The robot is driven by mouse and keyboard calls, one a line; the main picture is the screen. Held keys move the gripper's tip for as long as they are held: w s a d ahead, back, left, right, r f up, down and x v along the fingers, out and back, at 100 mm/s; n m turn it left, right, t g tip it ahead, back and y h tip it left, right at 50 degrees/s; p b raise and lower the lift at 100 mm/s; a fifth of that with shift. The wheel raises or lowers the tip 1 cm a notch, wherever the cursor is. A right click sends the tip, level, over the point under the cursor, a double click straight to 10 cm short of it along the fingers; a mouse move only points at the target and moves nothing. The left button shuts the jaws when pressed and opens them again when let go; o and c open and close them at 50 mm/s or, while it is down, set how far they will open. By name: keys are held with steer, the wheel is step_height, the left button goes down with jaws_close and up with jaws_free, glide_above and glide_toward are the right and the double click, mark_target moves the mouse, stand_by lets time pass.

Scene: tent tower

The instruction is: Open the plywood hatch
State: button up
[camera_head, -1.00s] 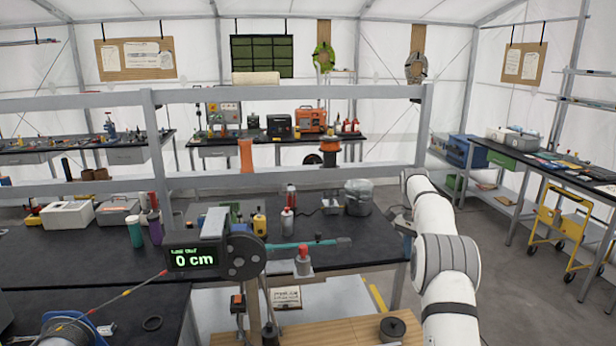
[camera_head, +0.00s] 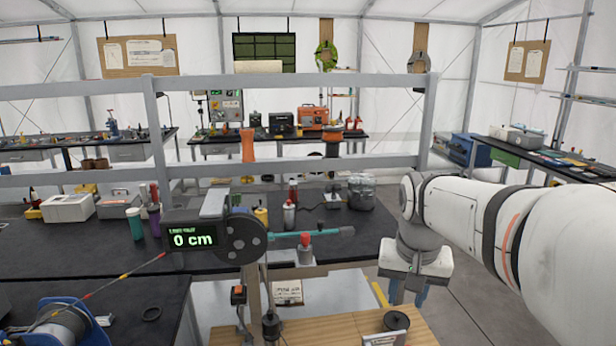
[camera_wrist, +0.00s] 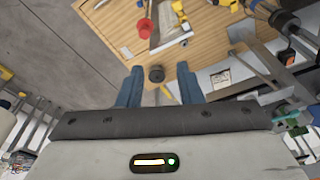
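The plywood hatch (camera_head: 345,326) is a light wooden panel at the bottom of the head view. It also fills the upper middle of the wrist view (camera_wrist: 205,45). A dark round knob (camera_head: 396,320) sits on it near the right edge. The knob also shows in the wrist view (camera_wrist: 156,74), seen between my fingers. My gripper (camera_head: 408,293) points down above the panel's right edge, apart from the knob. Its two blue fingers (camera_wrist: 159,88) are spread with nothing held between them. The panel's near edge is cut off in the head view.
A reel gauge reading "0 cm" (camera_head: 195,240) stands left of the hatch, with a teal rod (camera_head: 305,234) reaching right. A black workbench (camera_head: 100,250) lies behind. A red cup-like object (camera_wrist: 150,28) and tools lie on the wood. Open floor (camera_head: 480,300) is to the right.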

steer(key=s+a+f+n, duration=0.1)
steer(key=s+f, duration=0.3)
steer(key=s, duration=0.2)
steer(key=s+a+f+n+t+b, duration=0.1)
steer(key=s+f+n, duration=0.1)
steer(key=s, duration=0.5)
steer(key=shift+s+a+f, duration=0.15)
steer(key=shift+a+f, duration=0.05)
steer(key=shift+f, duration=0.7)
